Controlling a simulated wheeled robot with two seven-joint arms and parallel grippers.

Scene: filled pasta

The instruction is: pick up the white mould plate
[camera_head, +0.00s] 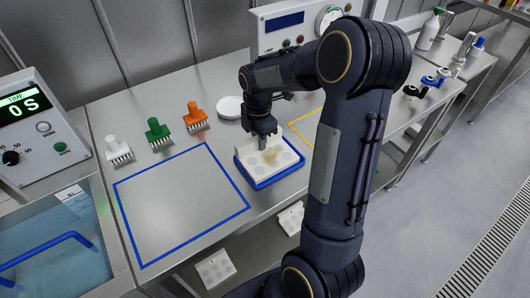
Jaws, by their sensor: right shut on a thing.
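The white mould plate (285,158) has round recesses and a yellowish patch in its middle. It is at the blue tray (278,178) near the middle of the bench; I cannot tell whether it rests in the tray or is slightly raised. My right gripper (262,143) comes down from above and is shut on the plate at its far edge. The fingertips are small and partly hidden. My right arm covers the area right of the tray. My left gripper is not in view.
A blue-outlined square (180,205) lies empty on the bench at left. White (118,150), green (158,132) and orange (195,117) stamps and a white round dish (229,107) stand behind it. A yellow outline (300,124) is partly hidden. More plates (215,268) lie below the bench.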

